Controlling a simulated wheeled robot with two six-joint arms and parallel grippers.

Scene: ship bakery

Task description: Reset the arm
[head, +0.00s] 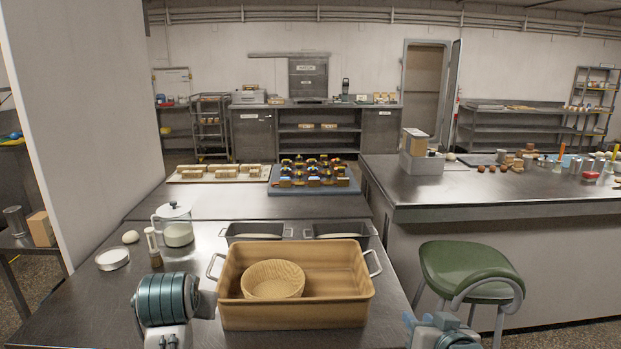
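A teal banded part of my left arm shows at the lower left, beside the wooden crate; I make out no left gripper fingers. My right gripper (440,333) is at the bottom edge, right of the table and in front of the stool. It is partly cut off by the frame, and its finger gap does not show clearly. I see nothing held in it.
A wooden crate (345,284) with side handles holds a round basket (273,279). Two dark loaf tins (256,230) (338,230) stand behind it. A green stool (465,268) stands at right.

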